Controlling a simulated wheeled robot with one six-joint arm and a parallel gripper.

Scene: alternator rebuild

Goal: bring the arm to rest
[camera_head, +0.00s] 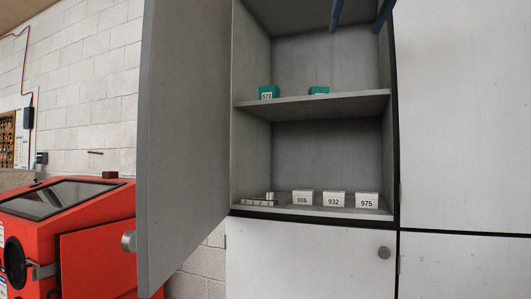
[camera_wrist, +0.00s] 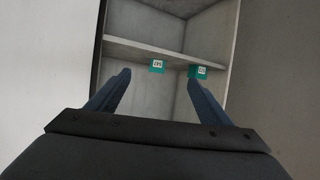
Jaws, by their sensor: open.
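My gripper (camera_head: 361,14) shows at the top edge of the head view, its two blue fingers apart and in front of the upper part of an open grey cabinet. In the wrist view my gripper (camera_wrist: 156,84) is open and nothing is between its fingers. Beyond the fingers, two small teal boxes with white labels stand on the cabinet shelf (camera_wrist: 180,56): one teal box (camera_wrist: 157,66) between the fingers' lines of sight, the other teal box (camera_wrist: 197,71) behind the right fingertip. The rest of my arm is out of the head view.
The open cabinet door (camera_head: 185,130) stands out at the left. Teal boxes (camera_head: 269,92) sit on the middle shelf (camera_head: 320,104). White boxes marked 908, 932 (camera_head: 333,199) and 975 and a small rack (camera_head: 259,200) sit below. A red cabinet machine (camera_head: 85,230) stands left.

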